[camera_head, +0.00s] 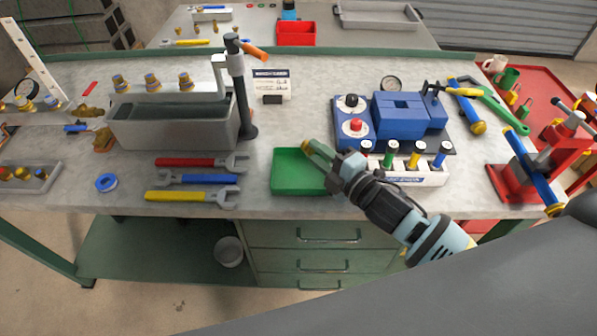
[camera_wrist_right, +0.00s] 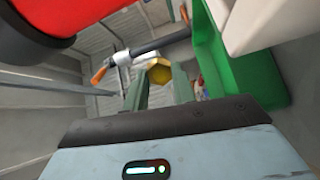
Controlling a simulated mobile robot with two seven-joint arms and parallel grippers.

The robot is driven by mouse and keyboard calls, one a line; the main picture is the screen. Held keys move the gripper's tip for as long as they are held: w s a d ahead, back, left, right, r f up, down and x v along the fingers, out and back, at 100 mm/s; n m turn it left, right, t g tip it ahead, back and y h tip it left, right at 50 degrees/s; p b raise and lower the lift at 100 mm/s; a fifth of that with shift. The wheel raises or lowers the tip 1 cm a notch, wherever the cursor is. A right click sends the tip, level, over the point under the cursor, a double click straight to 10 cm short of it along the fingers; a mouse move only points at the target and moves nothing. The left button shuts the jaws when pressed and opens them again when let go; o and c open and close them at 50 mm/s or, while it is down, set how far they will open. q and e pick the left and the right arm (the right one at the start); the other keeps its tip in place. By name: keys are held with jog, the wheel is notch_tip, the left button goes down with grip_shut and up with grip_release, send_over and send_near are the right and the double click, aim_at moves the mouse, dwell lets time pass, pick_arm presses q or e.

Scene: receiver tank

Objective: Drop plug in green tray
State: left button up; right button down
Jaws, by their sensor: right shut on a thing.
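The plug (camera_wrist_right: 160,73) shows a brass hexagonal end between the two fingers of my right gripper in the right wrist view. My right gripper (camera_head: 318,151) is shut on it. In the head view the gripper reaches in from the lower right, and its fingertips overlap the upper right part of the green tray (camera_head: 287,183). The tray lies near the bench's front edge, and its bare floor shows on the left. It also shows at the right of the right wrist view (camera_wrist_right: 214,62). The gripper's height above the tray is hard to tell. My left gripper is not in view.
Red, blue and yellow wrenches (camera_head: 190,180) lie left of the tray. A grey tank (camera_head: 172,130) and upright post (camera_head: 243,100) stand behind. A blue block unit (camera_head: 400,113) and a white rack (camera_head: 420,170) stand to the right.

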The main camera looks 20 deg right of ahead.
jog(key=c, duration=1.1)
grip_release()
jog(key=shift+o, duration=0.2)
jog(key=shift+s+d+f, duration=0.1)
jog(key=shift+s, duration=0.15)
jog(key=v, duration=0.5)
jog(key=shift+s+d+b, duration=0.15)
jog(key=shift+s+b, duration=0.15)
jog(key=shift+s, duration=0.05)
jog(key=shift+v, duration=0.75)
